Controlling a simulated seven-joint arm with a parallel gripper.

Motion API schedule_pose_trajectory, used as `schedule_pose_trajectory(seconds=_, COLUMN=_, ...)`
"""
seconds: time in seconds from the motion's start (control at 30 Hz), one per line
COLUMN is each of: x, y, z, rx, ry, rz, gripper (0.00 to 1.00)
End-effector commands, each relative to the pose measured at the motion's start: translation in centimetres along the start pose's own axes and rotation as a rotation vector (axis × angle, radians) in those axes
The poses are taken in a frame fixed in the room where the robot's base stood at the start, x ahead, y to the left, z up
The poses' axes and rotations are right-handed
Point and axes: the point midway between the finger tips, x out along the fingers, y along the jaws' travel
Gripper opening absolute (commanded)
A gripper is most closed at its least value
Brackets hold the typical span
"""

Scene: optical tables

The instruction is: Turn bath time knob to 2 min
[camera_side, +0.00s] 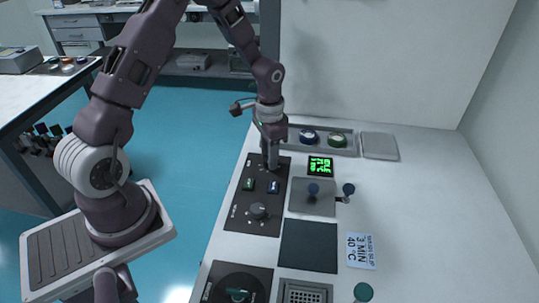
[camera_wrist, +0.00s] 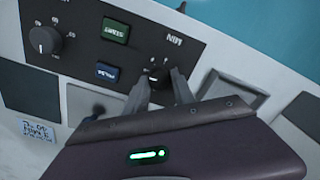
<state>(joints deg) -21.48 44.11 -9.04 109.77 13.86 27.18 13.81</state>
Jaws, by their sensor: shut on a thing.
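The black control panel (camera_side: 257,222) lies on the white bench. My gripper (camera_side: 271,160) points down at its far end. In the wrist view, my gripper (camera_wrist: 158,88) has its two fingers on either side of a small dark knob (camera_wrist: 157,77), shut on it. This knob has small marks and lettering ending in "MIN" beside it, upside down in this view. The pointer and the exact setting are too small to read. A second knob (camera_side: 258,211) with a dial stands at the near end of the panel; it also shows in the wrist view (camera_wrist: 45,40).
A green button (camera_side: 248,184) and a blue button (camera_side: 273,187) sit between the knobs. A lit green display (camera_side: 320,165) stands to the right. A card (camera_side: 361,250) reads "40 °C" and "3 MIN". The bench's right side is clear.

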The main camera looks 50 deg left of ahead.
Motion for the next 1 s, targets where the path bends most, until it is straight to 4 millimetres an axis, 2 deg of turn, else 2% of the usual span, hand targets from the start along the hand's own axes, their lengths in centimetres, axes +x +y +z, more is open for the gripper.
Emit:
schedule_pose_trajectory(seconds=0.03, x=-0.1, y=0.0, z=-0.1, rx=-0.001, ry=0.003, rz=-0.001, gripper=0.36)
schedule_pose_trajectory(seconds=0.1, x=-0.1, y=0.0, z=-0.1, rx=-0.001, ry=0.003, rz=-0.001, gripper=0.50)
schedule_pose_trajectory(seconds=0.13, x=-0.1, y=0.0, z=-0.1, rx=-0.001, ry=0.002, rz=-0.001, gripper=0.52)
schedule_pose_trajectory(seconds=0.43, x=-0.3, y=0.0, z=-0.1, rx=-0.001, ry=0.002, rz=-0.001, gripper=0.52)
schedule_pose_trajectory(seconds=0.73, x=-5.8, y=-0.1, z=-0.1, rx=-0.001, ry=0.006, rz=-0.003, gripper=0.52)
schedule_pose_trajectory(seconds=0.83, x=-6.9, y=-0.1, z=-0.1, rx=-0.001, ry=0.004, rz=-0.002, gripper=0.52)
schedule_pose_trajectory(seconds=1.0, x=-7.2, y=0.0, z=0.0, rx=-0.001, ry=0.001, rz=0.000, gripper=0.52)
